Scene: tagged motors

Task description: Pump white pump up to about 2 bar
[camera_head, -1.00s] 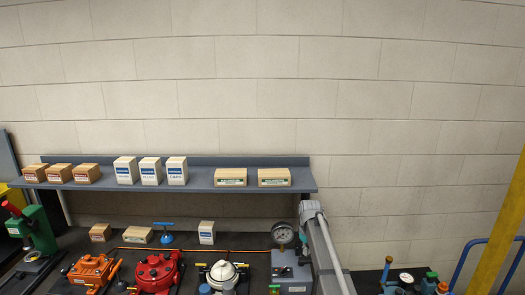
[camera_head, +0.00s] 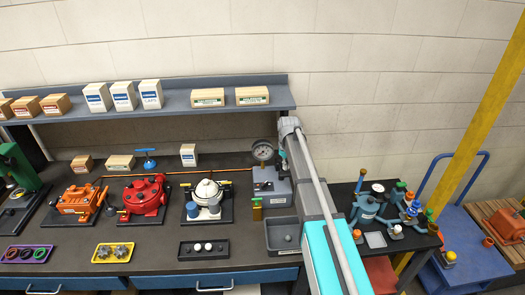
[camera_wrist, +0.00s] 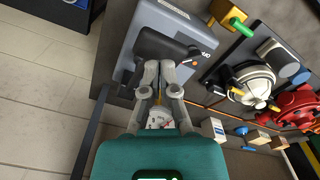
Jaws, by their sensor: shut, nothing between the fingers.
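The white pump (camera_head: 207,190) sits on a dark base plate on the bench, right of the red unit, with blue-grey cylinders at its front. It also shows at the right of the wrist view (camera_wrist: 252,84). A grey box (camera_head: 270,187) with a round dial gauge (camera_head: 263,150) stands right of the pump. In the wrist view, my gripper (camera_wrist: 158,66) is shut and empty, over or beside the grey box (camera_wrist: 190,42) and a dark part on it; contact cannot be told. The gauge face (camera_wrist: 159,118) shows below the fingers; its reading is too small.
A red unit (camera_head: 144,195) and an orange unit (camera_head: 80,201) stand left of the pump. A shelf with boxes (camera_head: 190,101) is behind. A side table (camera_head: 375,240) with fittings stands right of my arm.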

